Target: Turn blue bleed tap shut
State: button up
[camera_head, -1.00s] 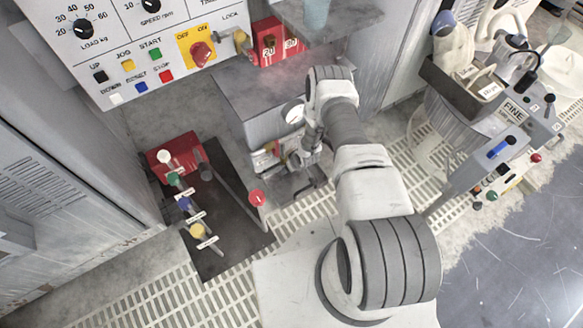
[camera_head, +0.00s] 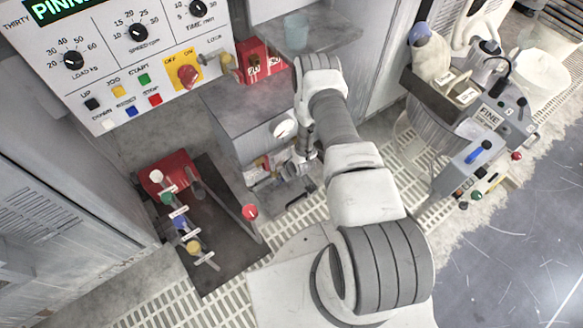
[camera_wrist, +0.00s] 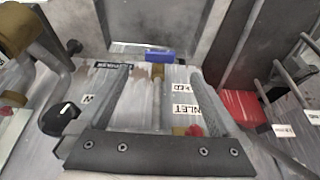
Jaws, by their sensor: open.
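The blue bleed tap (camera_wrist: 159,56) shows in the wrist view as a short blue handle lying crosswise on a brass stem. A partly covered label (camera_wrist: 183,88) ending in "EED" sits just below it. My gripper (camera_wrist: 159,76) is open, with one grey finger on each side of the tap's stem. The blue handle shows beyond and between the fingertips; I cannot tell whether either finger touches it. In the head view my gripper (camera_head: 297,168) is low in front of the grey cabinet, and I cannot make out the bleed tap there.
A red tap (camera_wrist: 195,131) and an "INLET" label (camera_wrist: 187,109) lie near the right finger. A black knob (camera_wrist: 60,118) is close on the left.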

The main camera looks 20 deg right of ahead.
jog(key=p+v, duration=0.3)
jog(key=v, duration=0.6)
jog(key=shift+r, duration=0.2)
jog(key=w+d+r+m+h, duration=0.1)
jog(key=w+r, duration=0.3)
jog(key=r, duration=0.9)
jog(key=w+d+r+h, duration=0.15)
jog(key=w+r, duration=0.25)
jog(key=r, duration=0.9)
jog(key=s+r+m+t, duration=0.1)
jog(key=s+r, duration=0.2)
jog(key=r, duration=0.7)
jog(key=s+r, duration=0.2)
jog(key=r, duration=0.7)
jog(key=s+a+r+m, duration=0.1)
jog(key=s+a+r, duration=0.1)
jog(key=s+r, duration=0.7)
jog(key=s+a+r+m, duration=0.1)
jog(key=s+a+r, duration=0.35)
jog(key=s, duration=0.85)
notch_tip(320, 180, up, 23)
jog(key=d+p, duration=0.1)
jog(key=p, duration=2)
jog(key=shift+s+d+f+y, duration=0.2)
jog(key=shift+s+d+y, duration=0.05)
jog(key=shift+y, duration=0.2)
